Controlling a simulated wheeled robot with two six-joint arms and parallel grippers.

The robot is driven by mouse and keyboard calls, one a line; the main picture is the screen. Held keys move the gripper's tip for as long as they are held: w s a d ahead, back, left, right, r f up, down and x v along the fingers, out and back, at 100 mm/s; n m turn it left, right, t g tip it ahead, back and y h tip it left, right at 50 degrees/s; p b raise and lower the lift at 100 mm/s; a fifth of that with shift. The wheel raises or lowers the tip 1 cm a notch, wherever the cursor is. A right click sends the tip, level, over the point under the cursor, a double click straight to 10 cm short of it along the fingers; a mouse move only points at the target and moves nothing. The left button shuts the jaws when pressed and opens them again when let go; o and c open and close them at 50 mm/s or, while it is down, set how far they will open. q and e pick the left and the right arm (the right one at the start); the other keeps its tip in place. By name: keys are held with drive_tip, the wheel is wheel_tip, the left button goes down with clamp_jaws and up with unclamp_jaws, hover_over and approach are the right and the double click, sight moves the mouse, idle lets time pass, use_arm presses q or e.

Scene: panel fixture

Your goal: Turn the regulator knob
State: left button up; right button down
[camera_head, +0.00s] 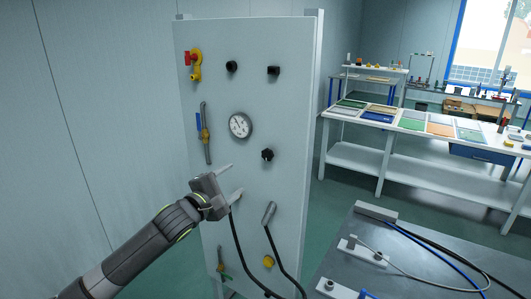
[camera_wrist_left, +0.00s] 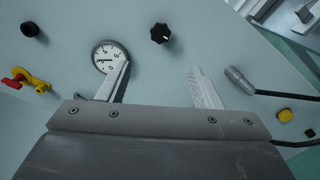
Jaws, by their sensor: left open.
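The regulator knob looks to be the black lobed knob (camera_head: 267,155) on the upright pale panel, right of and below the round gauge (camera_head: 240,125). In the left wrist view the lobed knob (camera_wrist_left: 160,34) is beyond the fingertips, between their lines, and nothing touches it. The gauge (camera_wrist_left: 106,56) is partly covered by one finger there. My left gripper (camera_head: 232,180) is open and empty, left of and below the knob in the head view. Its two fingers also show in the left wrist view (camera_wrist_left: 160,78). My right gripper is in neither view.
The panel (camera_head: 225,60) also carries a red-handled yellow valve (camera_head: 194,63), two black knobs above, a blue-handled valve (camera_head: 202,125), a grey cable connector (camera_head: 269,213) and a yellow button (camera_head: 268,261). A dark bench (camera_head: 420,250) stands at lower right.

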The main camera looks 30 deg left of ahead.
use_arm(q)
drive_tip(key=n, duration=0.2)
drive_tip(key=p, duration=0.2)
approach(267, 156)
drive_tip(key=w, duration=0.7)
drive_tip(key=shift+w+d, duration=0.15)
drive_tip(key=shift+d, duration=0.05)
drive_tip(key=shift+w+r, duration=0.1)
drive_tip(key=shift+w, duration=0.9)
drive_tip(key=c, duration=1)
